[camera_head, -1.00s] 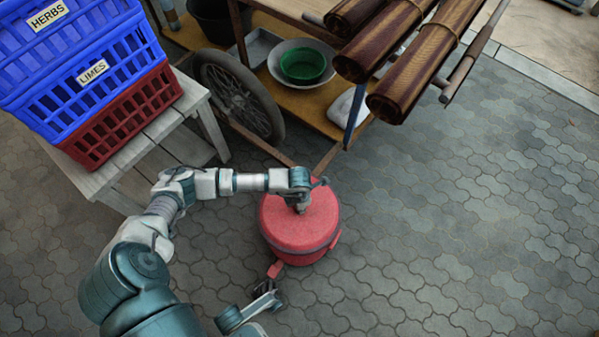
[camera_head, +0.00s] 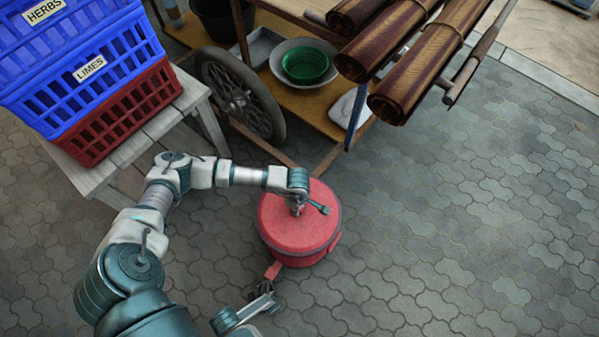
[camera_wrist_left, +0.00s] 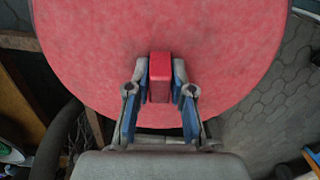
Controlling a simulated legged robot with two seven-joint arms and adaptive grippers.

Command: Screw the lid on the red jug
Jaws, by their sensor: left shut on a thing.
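The red jug (camera_head: 318,257) stands on the paving in the middle of the head view. Its round red lid (camera_head: 275,222) lies over the top of it and hides the mouth. In the left wrist view the lid (camera_wrist_left: 90,55) fills the upper part, with a red block-shaped knob (camera_wrist_left: 160,78) on it. My left gripper (camera_head: 297,210) comes down on the lid from above. In the wrist view its two fingers (camera_wrist_left: 160,88) are shut on the knob's sides. My right gripper (camera_head: 262,291) is low, close to the jug's red side handle (camera_head: 273,270); its finger opening is unclear.
A cart with a wheel (camera_head: 240,97), a bowl (camera_head: 304,64) and brown rolls (camera_head: 425,75) stands behind the jug. Blue and red crates (camera_head: 122,110) sit on a wooden table (camera_head: 190,95) at left. The paving (camera_head: 470,220) at right is clear.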

